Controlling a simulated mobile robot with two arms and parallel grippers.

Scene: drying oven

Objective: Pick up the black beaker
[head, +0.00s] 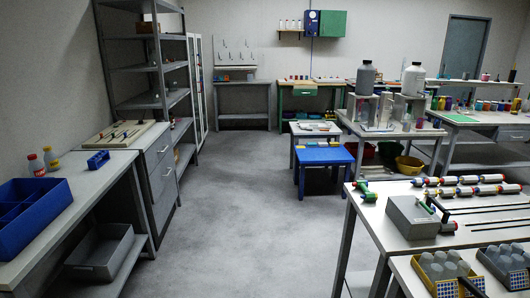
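I cannot make out a black beaker in the head view. A small dark object (512,75) stands on the far right bench, too small to identify. Pale cup-like vessels stand in a yellow tray (436,280) and in a grey tray (503,268) at the lower right; none of them looks black. Neither of my grippers is in view.
A bench with a blue bin (32,215) runs along the left. A table with a grey box (420,217) and rods stands at the right. A blue stool-like table (324,156) stands farther back. The grey floor (235,220) between is clear.

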